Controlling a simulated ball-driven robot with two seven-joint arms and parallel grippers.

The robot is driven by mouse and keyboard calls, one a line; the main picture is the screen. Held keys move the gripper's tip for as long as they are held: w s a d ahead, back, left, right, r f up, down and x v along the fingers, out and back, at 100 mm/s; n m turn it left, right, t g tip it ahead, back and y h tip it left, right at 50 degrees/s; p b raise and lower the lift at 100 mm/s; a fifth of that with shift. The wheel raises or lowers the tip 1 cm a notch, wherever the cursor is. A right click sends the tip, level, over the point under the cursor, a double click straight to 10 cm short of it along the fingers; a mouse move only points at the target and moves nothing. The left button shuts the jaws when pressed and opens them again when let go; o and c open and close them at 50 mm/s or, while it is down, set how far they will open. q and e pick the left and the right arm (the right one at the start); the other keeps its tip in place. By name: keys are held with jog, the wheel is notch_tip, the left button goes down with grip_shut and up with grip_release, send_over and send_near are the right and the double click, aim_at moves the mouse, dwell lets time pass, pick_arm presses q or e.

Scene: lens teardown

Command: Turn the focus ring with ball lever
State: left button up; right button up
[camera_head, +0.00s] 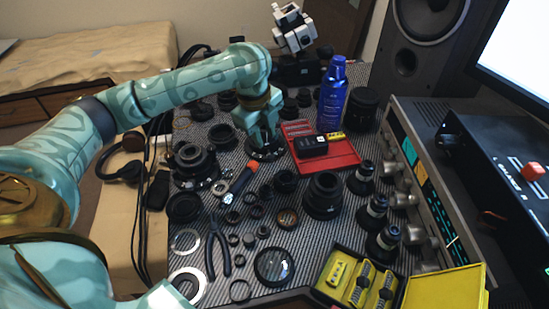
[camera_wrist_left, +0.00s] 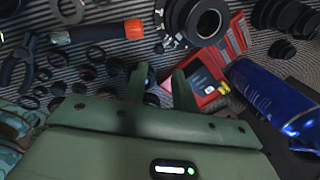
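My left gripper (camera_head: 262,141) reaches down over a dark round lens part (camera_head: 276,153) left of the red tray, and mostly hides it. In the left wrist view, the two green fingers of the gripper (camera_wrist_left: 162,84) stand apart. Small dark ring-like parts show between and behind them, and I see nothing clearly clamped. A larger lens body (camera_head: 195,163) with silver bits around its base stands left of the gripper; a lens body also shows at the top of the wrist view (camera_wrist_left: 203,20). I cannot pick out a ball lever.
A red tray (camera_head: 342,164) with a black item lies right of the gripper, with a blue can (camera_head: 333,95) behind. An orange-handled tool (camera_head: 240,180), pliers (camera_head: 218,245) and several loose rings crowd the striped mat. A yellow case (camera_head: 440,288) stands front right.

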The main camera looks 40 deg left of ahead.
aim_at(269, 156)
pick_arm(q)
jog(key=f+b, duration=0.1)
jog(key=f, duration=0.1)
jog(key=w+f+b, duration=0.1)
jog(key=f, duration=0.2)
jog(key=f+b, duration=0.2)
jog(key=shift+w+f, duration=0.2)
jog(key=shift+f, duration=0.15)
jog(key=shift+w+d+f, duration=0.1)
jog(key=shift+f, duration=0.25)
pick_arm(e)
jog(key=shift+g, duration=0.3)
jog(key=f, duration=0.4)
jog(key=shift+s+d+f, duration=0.2)
jog(key=shift+d+f, duration=0.15)
jog(key=shift+d, duration=0.05)
pick_arm(q)
jog(key=shift+r, duration=0.1)
